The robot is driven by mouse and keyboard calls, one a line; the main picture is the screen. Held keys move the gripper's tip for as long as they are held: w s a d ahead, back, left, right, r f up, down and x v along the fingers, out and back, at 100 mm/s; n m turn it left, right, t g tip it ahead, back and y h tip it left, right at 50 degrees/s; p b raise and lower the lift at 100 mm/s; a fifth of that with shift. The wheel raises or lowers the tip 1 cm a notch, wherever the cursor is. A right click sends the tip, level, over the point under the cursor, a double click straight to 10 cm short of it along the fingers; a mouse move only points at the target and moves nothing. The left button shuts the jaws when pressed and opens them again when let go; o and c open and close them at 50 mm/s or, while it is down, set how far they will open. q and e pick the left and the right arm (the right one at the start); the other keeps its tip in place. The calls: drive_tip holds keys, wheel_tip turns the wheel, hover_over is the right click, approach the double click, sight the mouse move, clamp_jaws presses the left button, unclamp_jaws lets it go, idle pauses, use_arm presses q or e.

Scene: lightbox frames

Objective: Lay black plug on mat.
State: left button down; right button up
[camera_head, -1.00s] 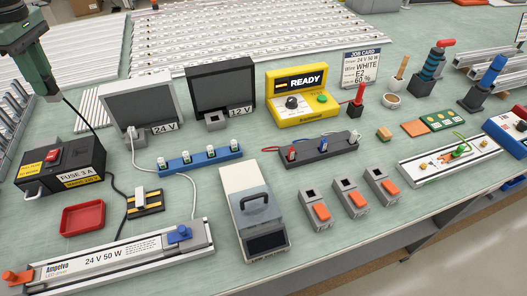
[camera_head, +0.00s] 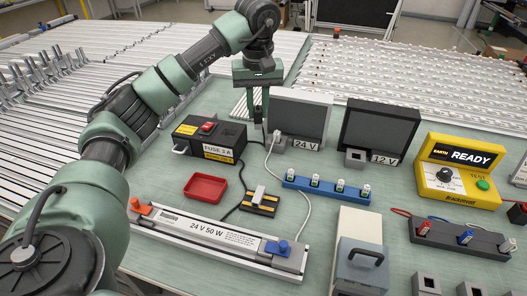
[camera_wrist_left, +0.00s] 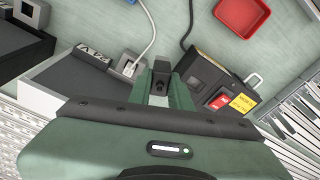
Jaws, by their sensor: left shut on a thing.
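My left gripper (camera_head: 258,118) hangs behind the fuse box, just left of the 24 V socket. It is shut on a dark piece, which I take to be the black plug (camera_wrist_left: 161,86), held between the fingers in the left wrist view. The fingers hide most of it. The mat (camera_head: 258,204), small and black with yellow edges, lies in front of the fuse box, with a pale upright piece on it. The gripper is behind the mat and above the table, apart from it. My right gripper is not in view.
The fuse box (camera_head: 208,139) and 24 V panel (camera_head: 298,111) flank the gripper. A white cord runs from the 24 V socket (camera_head: 278,142) past the mat. A red tray (camera_head: 205,188) lies left of the mat, a blue rail (camera_head: 326,190) right, the LED driver (camera_head: 215,235) in front.

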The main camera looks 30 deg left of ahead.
use_arm(q)
wheel_tip(320, 180, down, 12)
drive_tip(key=shift+f+p, duration=0.15)
drive_tip(key=shift+p, duration=0.35)
drive_tip(key=shift+f, duration=0.4)
drive_tip(key=shift+f, duration=0.1)
drive_tip(key=c, duration=1.3)
unclamp_jaws()
